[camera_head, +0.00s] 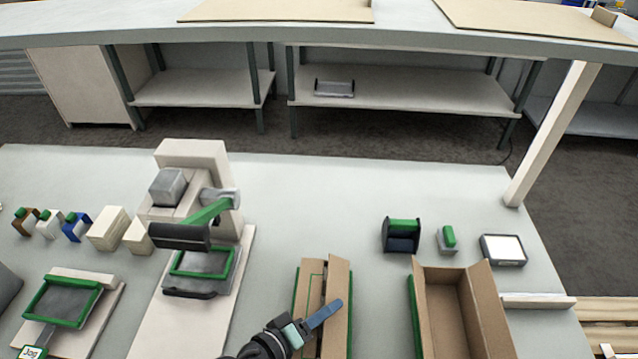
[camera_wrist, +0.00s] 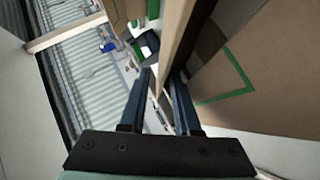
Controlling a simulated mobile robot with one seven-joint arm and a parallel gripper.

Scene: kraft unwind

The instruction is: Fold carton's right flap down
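A brown carton (camera_head: 309,297) stands on the light table at the front middle, with green edging at its sides. Its long left and right flaps lean inward, with a dark narrow gap between them. The right flap (camera_head: 339,272) looks tilted up rather than flat. My gripper (camera_head: 331,308) reaches over the carton from the lower left, a blue finger crossing the right flap. In the wrist view my gripper (camera_wrist: 163,73) has its two fingers apart, with a cardboard flap edge (camera_wrist: 172,50) running between them. I cannot tell whether either finger touches it.
A second, open-topped carton (camera_head: 445,305) stands close to the right. Behind it are a black-and-green holder (camera_head: 402,236), a small green-topped item (camera_head: 447,239) and a framed white pad (camera_head: 503,250). A beige press-like machine (camera_head: 192,160) stands left. A slanted post (camera_head: 553,135) rises at right.

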